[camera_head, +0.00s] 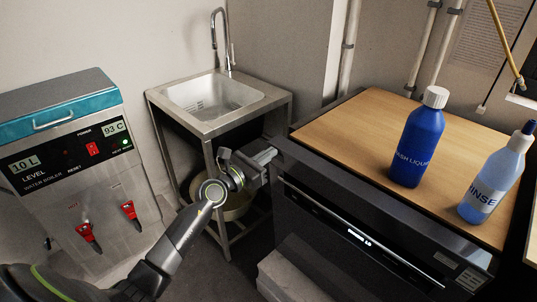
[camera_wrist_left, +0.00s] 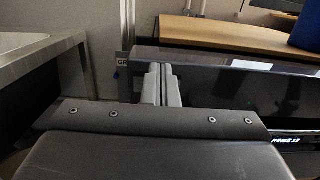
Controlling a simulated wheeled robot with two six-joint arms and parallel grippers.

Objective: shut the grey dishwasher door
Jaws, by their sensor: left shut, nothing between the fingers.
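The grey dishwasher door (camera_head: 335,190) is on the front of a unit under a wooden top. It stands close to upright, with a lit display strip along its front; I cannot tell whether it is fully closed. My left gripper (camera_head: 268,156) is shut and empty at the door's upper left corner. In the left wrist view its fingertips (camera_wrist_left: 160,70) are together and overlap the left end of the door's top edge (camera_wrist_left: 225,62). I cannot tell whether they touch it. My right gripper is not in view.
A blue bottle (camera_head: 418,140) and a pale rinse bottle (camera_head: 495,180) stand on the wooden top (camera_head: 345,125). A steel sink (camera_head: 215,95) on legs is behind my left gripper. A water boiler (camera_head: 75,165) stands at the left. A pale block (camera_head: 288,278) lies below the door.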

